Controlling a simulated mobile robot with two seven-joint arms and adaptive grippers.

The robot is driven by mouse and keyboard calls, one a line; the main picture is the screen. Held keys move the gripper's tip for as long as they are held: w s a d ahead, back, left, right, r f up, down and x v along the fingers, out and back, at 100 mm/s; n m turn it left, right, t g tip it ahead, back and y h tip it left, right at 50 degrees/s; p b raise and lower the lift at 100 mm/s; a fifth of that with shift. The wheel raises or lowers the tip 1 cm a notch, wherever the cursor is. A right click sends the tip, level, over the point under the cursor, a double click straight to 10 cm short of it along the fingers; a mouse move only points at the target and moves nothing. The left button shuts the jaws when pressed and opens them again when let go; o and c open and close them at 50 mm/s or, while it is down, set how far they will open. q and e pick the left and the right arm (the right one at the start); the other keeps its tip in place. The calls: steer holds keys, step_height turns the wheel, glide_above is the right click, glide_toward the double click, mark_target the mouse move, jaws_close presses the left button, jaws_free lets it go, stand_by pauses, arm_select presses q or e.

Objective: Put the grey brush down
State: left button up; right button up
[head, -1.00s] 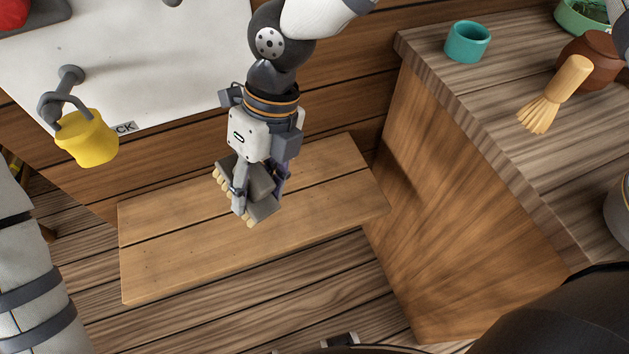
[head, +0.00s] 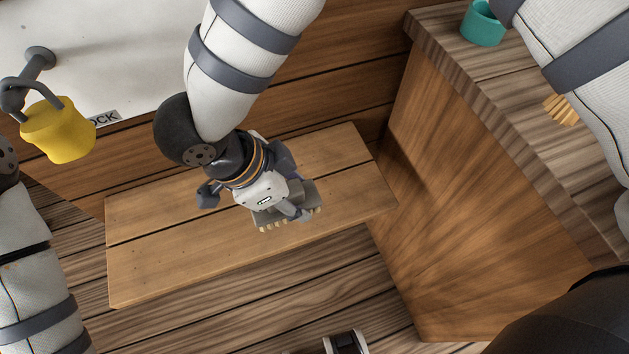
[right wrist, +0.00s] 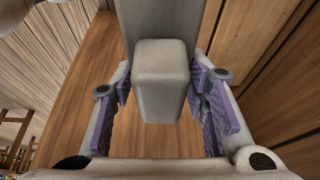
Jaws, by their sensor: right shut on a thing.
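The grey brush (head: 312,190) is held in my right gripper (head: 285,206) over the light wooden bench. Its pale bristles (head: 272,227) show along its lower edge in the head view. In the right wrist view the brush's grey block (right wrist: 161,75) sits between the purple-padded fingers of my right gripper (right wrist: 163,98). The gap between the brush and the bench is hard to judge. My left gripper is not in view; only part of my left arm shows at the left edge.
The plank bench (head: 160,260) is otherwise bare. A wooden counter (head: 480,75) at the right carries a teal cup (head: 483,24) and a brush with tan bristles (head: 561,109), mostly hidden by my arm. A yellow padlock (head: 58,130) hangs on the white panel (head: 110,60) at the left.

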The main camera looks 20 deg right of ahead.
steer(key=w+d+f, duration=0.3)
steer(key=w+d, duration=0.1)
steer(key=b, duration=0.2)
glide_above(324, 186)
steer(key=a, duration=0.2)
steer(key=f, duration=0.5)
steer(key=shift+s+d, duration=0.15)
steer(key=shift+s, duration=0.05)
step_height(324, 186, down, 3)
steer(key=shift+w+d+r, duration=0.15)
steer(key=shift+f, duration=0.2)
steer(key=shift+c, duration=1)
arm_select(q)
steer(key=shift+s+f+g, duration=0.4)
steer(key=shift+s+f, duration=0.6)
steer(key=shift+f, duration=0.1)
arm_select(e)
steer(key=o, duration=1.2)
steer(key=shift+f, duration=0.25)
arm_select(q)
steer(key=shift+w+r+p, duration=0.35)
steer(key=shift+p, duration=0.15)
arm_select(e)
steer(key=v, duration=1.2)
steer(key=shift+s+a, duration=0.2)
steer(key=shift+s, duration=0.1)
